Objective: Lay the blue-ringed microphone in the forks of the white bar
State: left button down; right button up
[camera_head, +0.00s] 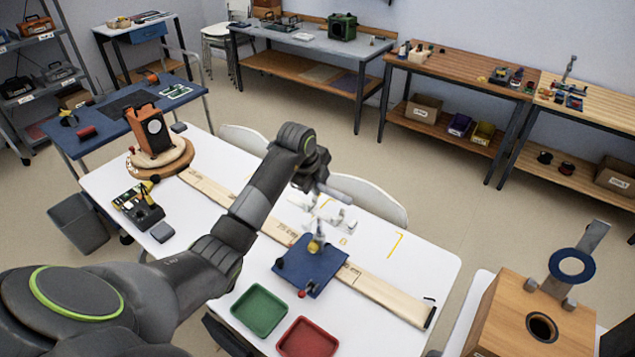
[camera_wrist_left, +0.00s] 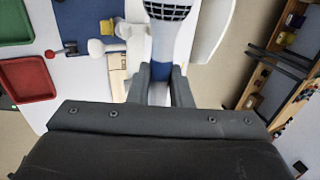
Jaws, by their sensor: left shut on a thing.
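My left gripper (camera_head: 312,184) is shut on the blue-ringed microphone and holds it above the white table. In the left wrist view the microphone (camera_wrist_left: 163,42) has a pale grey body, a dark mesh head and a blue band between the fingers (camera_wrist_left: 160,88). My right gripper is not in view.
Green (camera_head: 259,309) and red (camera_head: 307,340) trays sit at the near edge. A wooden speaker box (camera_head: 500,318) stands right. A white chair (camera_head: 375,200) is behind the table.

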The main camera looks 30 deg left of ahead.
aim_at(320, 210)
pick_arm(q)
jog(key=shift+f+b, duration=2.3)
jog(key=shift+f, duration=1.1)
jog(key=shift+f, duration=0.2)
jog(key=c, duration=1.4)
grip_release()
jog(key=shift+o, duration=0.8)
jog(key=shift+f, duration=0.1)
jog(key=d+v, duration=0.1)
jog(key=v, duration=1.6)
jog(key=shift+a+r, duration=0.45)
jog(key=shift+r, duration=0.05)
